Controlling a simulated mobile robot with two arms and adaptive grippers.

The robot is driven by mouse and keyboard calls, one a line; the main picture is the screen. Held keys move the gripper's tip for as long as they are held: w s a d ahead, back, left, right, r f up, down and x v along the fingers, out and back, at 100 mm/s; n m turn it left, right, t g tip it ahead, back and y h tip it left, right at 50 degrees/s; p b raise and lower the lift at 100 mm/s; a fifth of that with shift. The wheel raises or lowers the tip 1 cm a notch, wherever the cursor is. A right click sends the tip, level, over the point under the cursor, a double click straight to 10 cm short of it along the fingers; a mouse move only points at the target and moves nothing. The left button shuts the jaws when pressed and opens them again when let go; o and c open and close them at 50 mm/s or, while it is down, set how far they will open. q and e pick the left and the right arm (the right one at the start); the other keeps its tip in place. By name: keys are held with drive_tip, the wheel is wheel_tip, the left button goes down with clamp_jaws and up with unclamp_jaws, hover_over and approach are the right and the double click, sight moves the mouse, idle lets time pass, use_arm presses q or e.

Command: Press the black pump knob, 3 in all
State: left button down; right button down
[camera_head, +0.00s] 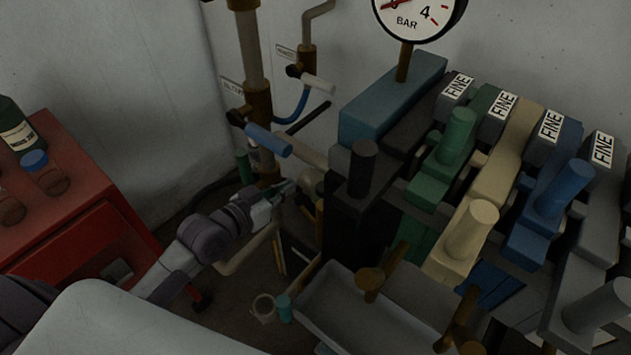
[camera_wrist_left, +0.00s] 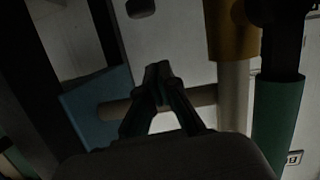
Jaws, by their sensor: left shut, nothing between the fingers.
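The black pump knob (camera_head: 362,168) is an upright black cylinder on top of the black pump block (camera_head: 350,225), at the left end of a row of coloured blocks. Similar green (camera_head: 458,135), cream (camera_head: 470,228), blue (camera_head: 564,187) and grey (camera_head: 598,305) knobs stand to its right. My left gripper (camera_head: 290,188) is shut and empty, left of the black block and lower in the picture than the knob top. It is apart from the knob. In the left wrist view, its closed fingertips (camera_wrist_left: 158,72) show in front of a brown bar (camera_wrist_left: 200,104). My right gripper is not in view.
A pipe with a blue-handled lever (camera_head: 268,140) stands behind my left gripper. A pressure gauge (camera_head: 415,12) rises behind the blocks. A grey trough (camera_head: 335,305) with brown fittings (camera_head: 370,280) lies in front. A red cabinet (camera_head: 75,235) with bottles stands at the left.

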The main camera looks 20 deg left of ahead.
use_arm(q)
drive_tip(key=w+d+f, duration=0.3)
drive_tip(key=w+f, duration=0.3)
drive_tip(key=w, duration=0.3)
drive_tip(key=shift+d+f, duration=0.3)
drive_tip(key=shift+d, duration=0.1)
wheel_tip(320, 180, down, 5)
drive_tip(key=b, duration=0.3)
drive_tip(key=shift+s+b, duration=0.15)
drive_tip(key=shift+b, duration=0.15)
drive_tip(key=shift+r, duration=0.1)
